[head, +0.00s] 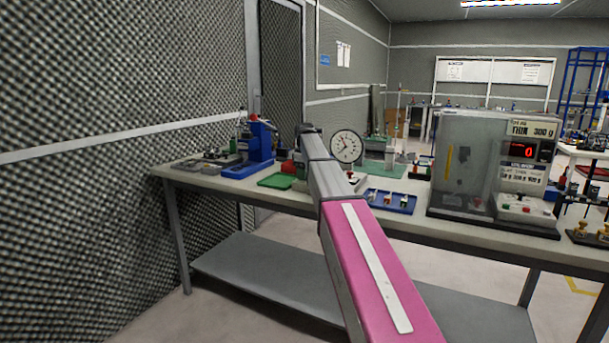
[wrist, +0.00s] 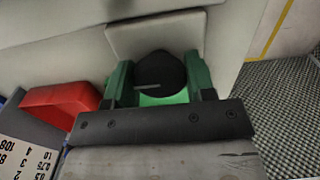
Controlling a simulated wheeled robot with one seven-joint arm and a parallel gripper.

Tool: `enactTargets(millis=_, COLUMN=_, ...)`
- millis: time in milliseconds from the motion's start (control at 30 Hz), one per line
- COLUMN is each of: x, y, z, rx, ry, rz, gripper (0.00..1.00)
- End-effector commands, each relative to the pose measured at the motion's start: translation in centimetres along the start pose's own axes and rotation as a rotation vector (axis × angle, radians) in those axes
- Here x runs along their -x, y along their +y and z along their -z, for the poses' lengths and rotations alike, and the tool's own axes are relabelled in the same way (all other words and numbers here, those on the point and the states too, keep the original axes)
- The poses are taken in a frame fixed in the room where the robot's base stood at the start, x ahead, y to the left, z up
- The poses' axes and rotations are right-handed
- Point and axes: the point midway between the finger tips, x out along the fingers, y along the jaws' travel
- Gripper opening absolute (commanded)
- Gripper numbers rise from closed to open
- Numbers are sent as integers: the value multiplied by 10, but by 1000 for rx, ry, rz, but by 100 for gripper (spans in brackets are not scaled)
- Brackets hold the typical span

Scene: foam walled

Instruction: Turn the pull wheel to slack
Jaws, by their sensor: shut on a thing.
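In the wrist view the pull wheel shows as a dark round knob (wrist: 160,72) with a thin pale line on its face. It sits against a pale grey panel (wrist: 210,30). My gripper (wrist: 160,82) has its green fingers on either side of the knob and is shut on it. A bright green patch shows just below the knob, between the fingers. In the head view my arm hides the gripper and the wheel.
A red bin (wrist: 62,102) lies close left of the fingers, beside a number card (wrist: 22,150). On the bench (head: 400,222) are a dial gauge (head: 347,147), a blue tray (head: 391,203) and a clear-fronted tester (head: 470,165). A foam wall (head: 90,200) stands left.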

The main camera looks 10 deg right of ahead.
Motion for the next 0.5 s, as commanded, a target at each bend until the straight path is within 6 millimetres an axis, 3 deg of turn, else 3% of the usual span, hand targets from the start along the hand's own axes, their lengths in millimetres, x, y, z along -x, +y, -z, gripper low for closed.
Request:
enactTargets(millis=233, x=1, y=0, z=0, rx=3, ry=1, rz=-1, gripper=26)
enactTargets(millis=267, x=1, y=0, z=0, rx=3, ry=1, rz=-1, gripper=56)
enactTargets(millis=300, x=1, y=0, z=0, rx=2, ry=1, rz=-1, gripper=69)
enactTargets(millis=333, x=1, y=0, z=0, rx=2, ry=1, rz=-1, gripper=75)
enactTargets(millis=500, x=0, y=0, z=0, rx=1, ry=1, rz=-1, gripper=75)
